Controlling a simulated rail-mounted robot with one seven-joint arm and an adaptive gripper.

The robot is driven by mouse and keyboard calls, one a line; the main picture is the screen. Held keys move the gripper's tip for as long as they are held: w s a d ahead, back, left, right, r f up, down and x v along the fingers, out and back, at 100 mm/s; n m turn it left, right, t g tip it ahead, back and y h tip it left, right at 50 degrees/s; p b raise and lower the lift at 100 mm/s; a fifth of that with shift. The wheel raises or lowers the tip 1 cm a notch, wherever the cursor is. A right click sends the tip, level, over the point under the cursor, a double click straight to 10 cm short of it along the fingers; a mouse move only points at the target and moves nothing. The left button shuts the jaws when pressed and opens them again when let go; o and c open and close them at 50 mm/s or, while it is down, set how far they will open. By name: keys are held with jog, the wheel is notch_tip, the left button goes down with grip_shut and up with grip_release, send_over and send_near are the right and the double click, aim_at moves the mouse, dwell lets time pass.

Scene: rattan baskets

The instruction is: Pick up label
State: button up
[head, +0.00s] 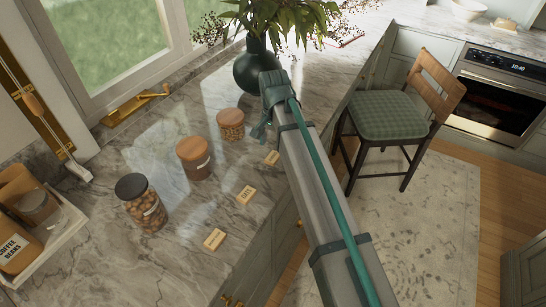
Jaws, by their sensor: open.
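Three small tan label blocks lie on the marble counter in the head view. One label (215,239) is nearest, a second label (246,195) with dark lettering is in the middle, and a third label (271,158) is farthest. The task does not say which label is meant. My gripper (260,129) is at the end of my arm, above the counter beyond the farthest label and right of the smallest jar. It is open, and I see nothing held in it. Its fingertips are small and partly hidden by the arm.
Left of the labels stand a black-lidded jar (141,210), a wooden-lidded jar (194,160) and a smaller jar (231,126). A dark vase (257,70) with leafy branches stands behind my gripper. A white tray (55,245) holds containers at left. A chair (390,115) stands right.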

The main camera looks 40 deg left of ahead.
aim_at(273, 157)
jog(key=shift+s+f+p, duration=0.15)
jog(key=shift+f+p, duration=0.75)
jog(key=shift+f, duration=1.45)
jog(key=shift+c, duration=0.2)
jog(key=c, duration=0.8)
